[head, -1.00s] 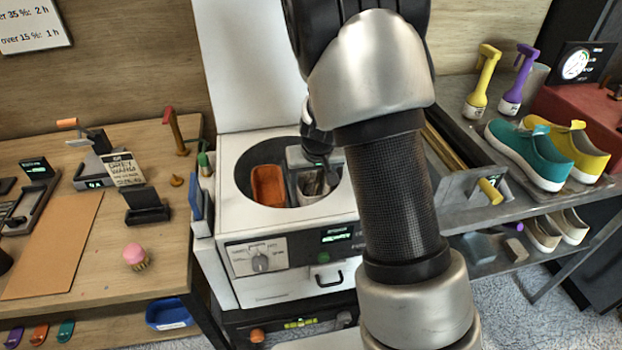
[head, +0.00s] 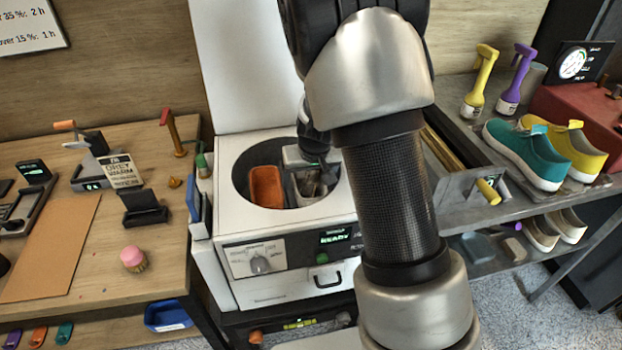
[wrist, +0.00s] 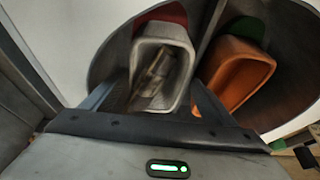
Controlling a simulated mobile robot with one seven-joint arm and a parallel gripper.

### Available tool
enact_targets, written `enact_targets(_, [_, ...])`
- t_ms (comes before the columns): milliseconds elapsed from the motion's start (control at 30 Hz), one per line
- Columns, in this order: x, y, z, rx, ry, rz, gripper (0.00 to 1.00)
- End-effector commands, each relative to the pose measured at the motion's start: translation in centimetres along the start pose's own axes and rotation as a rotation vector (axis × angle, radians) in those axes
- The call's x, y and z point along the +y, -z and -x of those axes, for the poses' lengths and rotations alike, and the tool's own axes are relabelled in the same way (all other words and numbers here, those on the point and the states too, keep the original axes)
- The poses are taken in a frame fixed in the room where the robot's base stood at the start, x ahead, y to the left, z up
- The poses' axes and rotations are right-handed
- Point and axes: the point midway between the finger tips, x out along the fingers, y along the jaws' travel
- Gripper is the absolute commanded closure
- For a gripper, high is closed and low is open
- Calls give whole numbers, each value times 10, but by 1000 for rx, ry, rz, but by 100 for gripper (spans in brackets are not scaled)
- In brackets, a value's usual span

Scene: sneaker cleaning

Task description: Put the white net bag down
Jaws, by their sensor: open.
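In the head view the bag (head: 309,192) is partly hidden by my gripper. My gripper (wrist: 158,104) is open, pointing down into the drum, with a finger on either side of the bag's near end. I cannot tell whether the fingers touch it.
An orange bag (head: 266,186) stands in the neighbouring compartment, beyond a thin divider (wrist: 212,35). The drum wall encloses both closely. A wooden table (head: 100,250) with tools is on the left. A grey bench (head: 470,215) with teal and yellow sneakers is on the right.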

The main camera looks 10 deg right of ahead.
Motion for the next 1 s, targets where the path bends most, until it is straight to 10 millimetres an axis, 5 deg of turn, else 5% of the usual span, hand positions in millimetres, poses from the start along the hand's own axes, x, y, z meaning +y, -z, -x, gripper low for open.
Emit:
enact_targets(400, [1, 2, 90, 5, -2, 2, 20])
enact_targets(767, [-1, -4, 135, 8, 25, -14, 20])
enact_targets(1000, [-14, -40, 233, 34, 124, -31, 20])
